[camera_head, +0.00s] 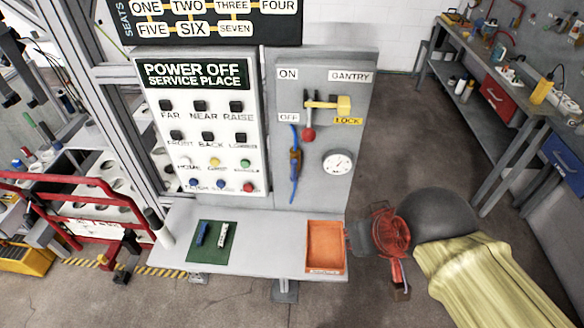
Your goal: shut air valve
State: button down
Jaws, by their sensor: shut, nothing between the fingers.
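The grey gantry panel (348,65) stands upright in the middle. A blue air line (292,138) runs down it, with a brown-orange valve piece (295,165) set upright along it. I cannot tell clearly how its lever is turned. A round white gauge (338,163) is to its right. Above are a yellow switch handle (328,104), lying across between the ON and OFF labels, and a red knob (309,134). My gripper (357,238) is shut and empty, right of the orange tray, below and right of the valve, touching neither.
A grey shelf (275,235) below the panel holds an orange tray (325,271) and a green mat (196,250) with two small items. A white button board (205,125) is at left. Floor behind my arm is open; a workbench (480,115) is at right.

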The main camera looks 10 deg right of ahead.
aim_at(294, 162)
jog(key=k+j+u, duration=0.25)
jog(key=j, duration=0.4)
jog(key=j+u, duration=0.3)
jog(key=j, duration=0.35)
jog(key=i, duration=0.05)
